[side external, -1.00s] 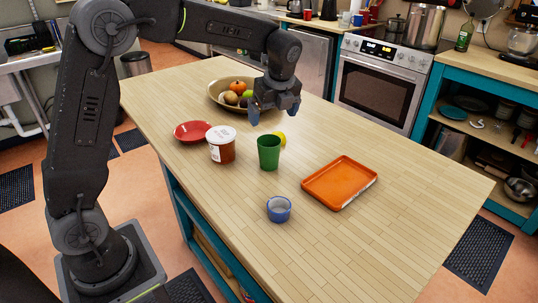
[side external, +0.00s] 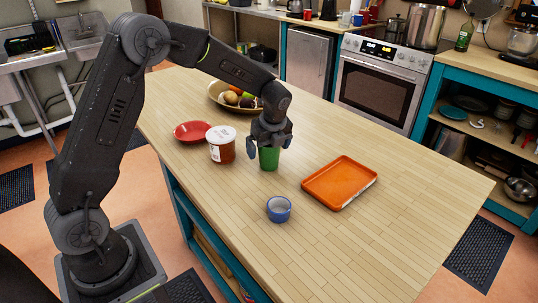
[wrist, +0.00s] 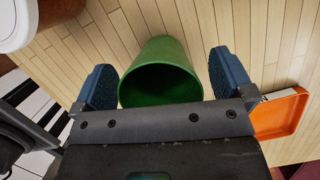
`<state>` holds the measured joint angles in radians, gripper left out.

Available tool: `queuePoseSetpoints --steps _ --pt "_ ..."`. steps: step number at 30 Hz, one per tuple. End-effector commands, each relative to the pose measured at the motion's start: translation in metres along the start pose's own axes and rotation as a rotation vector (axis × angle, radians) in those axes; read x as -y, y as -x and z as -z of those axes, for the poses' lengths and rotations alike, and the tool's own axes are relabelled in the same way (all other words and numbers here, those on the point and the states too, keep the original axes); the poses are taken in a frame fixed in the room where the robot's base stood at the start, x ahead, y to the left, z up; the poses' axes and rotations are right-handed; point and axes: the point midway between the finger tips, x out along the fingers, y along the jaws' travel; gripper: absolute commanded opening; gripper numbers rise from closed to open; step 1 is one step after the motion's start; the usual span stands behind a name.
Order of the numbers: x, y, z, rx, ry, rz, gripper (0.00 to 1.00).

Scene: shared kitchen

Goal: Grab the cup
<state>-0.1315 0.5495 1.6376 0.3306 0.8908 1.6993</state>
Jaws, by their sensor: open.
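A green cup (side external: 268,158) stands upright on the wooden table. My gripper (side external: 268,146) is open directly above it, with the fingers on either side of the cup's upper part. In the wrist view the cup (wrist: 160,80) lies between the two blue fingertips of my gripper (wrist: 161,84), with a visible gap on each side. A small blue cup (side external: 279,209) stands on the table, nearer the camera and apart from my gripper.
A lidded tub (side external: 221,147) stands close to the left of the green cup. A red plate (side external: 192,131) and a fruit bowl (side external: 216,94) are farther back. An orange tray (side external: 338,184) lies to the right. The table's right part is clear.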

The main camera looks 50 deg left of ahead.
Motion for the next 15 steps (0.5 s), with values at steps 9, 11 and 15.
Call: queuePoseSetpoints --steps 9,11,15 --pt "0.0 -0.0005 0.0001 0.0 0.0 0.0 0.89" --pt "0.0 -0.0004 0.0001 0.0 0.0 0.0 0.83" --pt "0.0 -0.0003 0.0001 0.0 0.0 0.0 0.7"
